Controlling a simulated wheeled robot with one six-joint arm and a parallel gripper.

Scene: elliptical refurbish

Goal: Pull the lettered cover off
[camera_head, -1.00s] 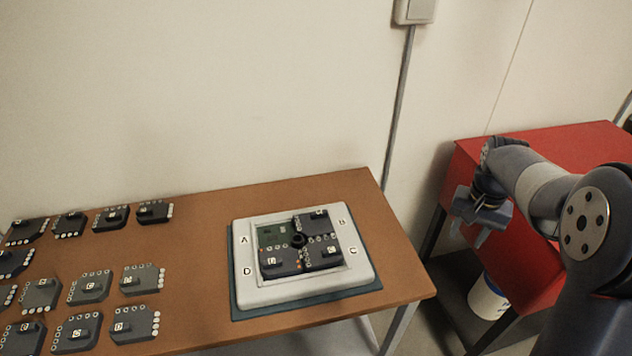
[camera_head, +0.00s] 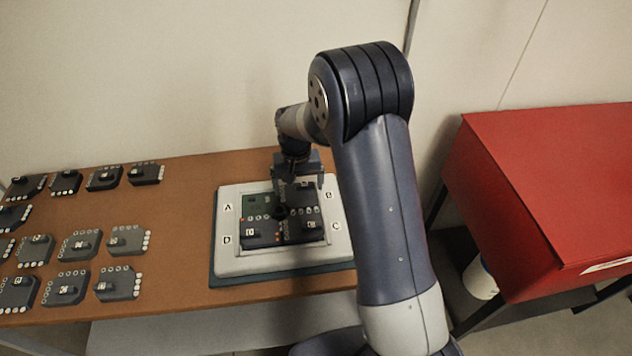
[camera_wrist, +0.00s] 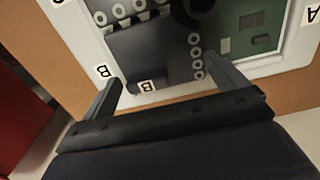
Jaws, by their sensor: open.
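A white frame (camera_head: 228,262) marked A, B, C and D stands on the table. Dark covers fill its B, C and D quarters; the A quarter (camera_head: 256,205) shows bare green board. The B cover (camera_head: 304,197) is partly hidden by my gripper in the head view. In the wrist view the B cover (camera_wrist: 140,58) has a raised handle with a white B label. My gripper (camera_head: 298,188) is open and empty above the B quarter. In the wrist view my gripper (camera_wrist: 164,70) has one finger on each side of that cover; contact cannot be told.
Several loose dark lettered covers (camera_head: 70,285) lie on the left of the brown table (camera_head: 185,215). A dark round hub (camera_head: 281,212) stands at the frame's centre. A red cabinet (camera_head: 530,190) stands at the right, with a white bucket (camera_head: 480,278) below.

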